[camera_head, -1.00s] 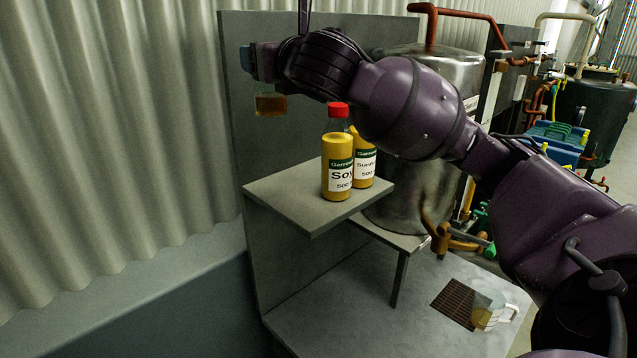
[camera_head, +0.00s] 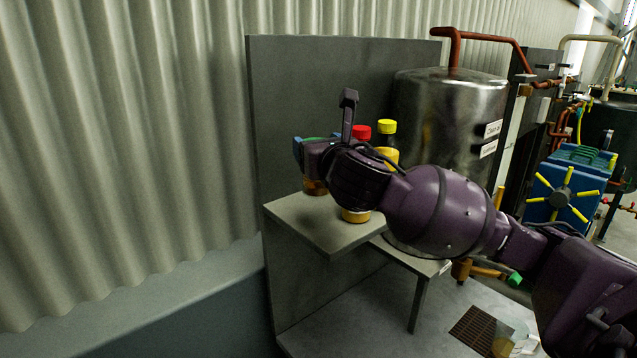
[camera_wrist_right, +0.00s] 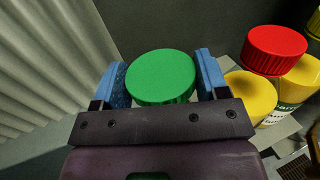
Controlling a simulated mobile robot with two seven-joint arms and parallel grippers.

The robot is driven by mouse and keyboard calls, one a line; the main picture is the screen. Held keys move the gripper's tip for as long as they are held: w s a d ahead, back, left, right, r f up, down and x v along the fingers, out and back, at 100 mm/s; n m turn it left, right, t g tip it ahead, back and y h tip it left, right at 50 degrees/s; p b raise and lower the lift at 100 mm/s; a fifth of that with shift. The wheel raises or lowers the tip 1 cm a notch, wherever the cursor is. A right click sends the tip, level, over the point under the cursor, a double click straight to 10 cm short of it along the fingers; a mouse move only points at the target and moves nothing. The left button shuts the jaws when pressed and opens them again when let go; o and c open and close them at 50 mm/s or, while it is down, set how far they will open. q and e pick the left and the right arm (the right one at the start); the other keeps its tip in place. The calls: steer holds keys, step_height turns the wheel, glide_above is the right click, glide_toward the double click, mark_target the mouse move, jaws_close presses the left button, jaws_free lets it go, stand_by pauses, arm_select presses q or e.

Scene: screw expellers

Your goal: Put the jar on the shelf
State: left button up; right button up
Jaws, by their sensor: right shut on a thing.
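The jar (camera_head: 315,187), with amber contents, is at the back left of the grey shelf (camera_head: 335,236). Its green lid (camera_wrist_right: 160,78) fills the middle of the right wrist view. My right gripper (camera_wrist_right: 163,82) is shut on the jar at its lid, with a blue finger on each side. In the head view my right gripper (camera_head: 308,152) is over the jar and partly hidden by my own wrist. The jar's base looks level with the shelf top; I cannot tell whether it touches. My left gripper is not in view.
A red-capped bottle (camera_head: 361,132) and a yellow-capped bottle (camera_head: 387,127) stand on the shelf right of the jar, partly behind my arm. A grey back panel (camera_head: 320,80) rises behind. A metal tank (camera_head: 440,100) is at the right. A glass mug (camera_head: 503,346) stands on the lower surface.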

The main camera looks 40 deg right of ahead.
mark_target(322, 187)
steer(key=shift+f, duration=3.65)
steer(key=shift+f, duration=0.1)
steer(key=o, duration=1)
steer(key=shift+c, duration=0.2)
